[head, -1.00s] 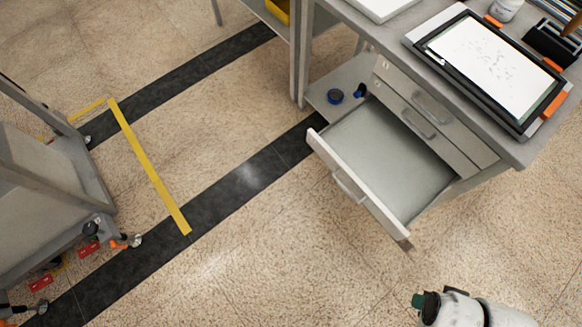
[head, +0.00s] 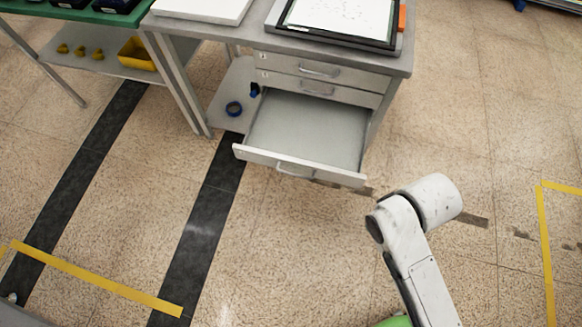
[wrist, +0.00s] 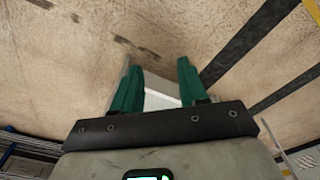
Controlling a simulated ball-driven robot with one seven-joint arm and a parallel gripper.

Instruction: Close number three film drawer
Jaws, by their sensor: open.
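The open drawer (head: 306,135) is the lowest of three in the grey workbench. It is pulled far out, and its inside looks empty. A bar handle (head: 295,170) sits on its front panel. The two drawers above it (head: 318,80) are shut. I cannot read any numbers on the drawers. In the wrist view my gripper (wrist: 159,85) has two green fingers spread apart with nothing held between them. A pale grey surface shows behind the fingers, and I cannot tell for sure what it is. In the head view my arm stands to the lower right of the drawer, apart from it.
A light panel in a black frame (head: 340,22) lies on the bench top. A green-topped table (head: 75,14) stands at left with a yellow bin (head: 137,53) below. The floor before the drawer is clear.

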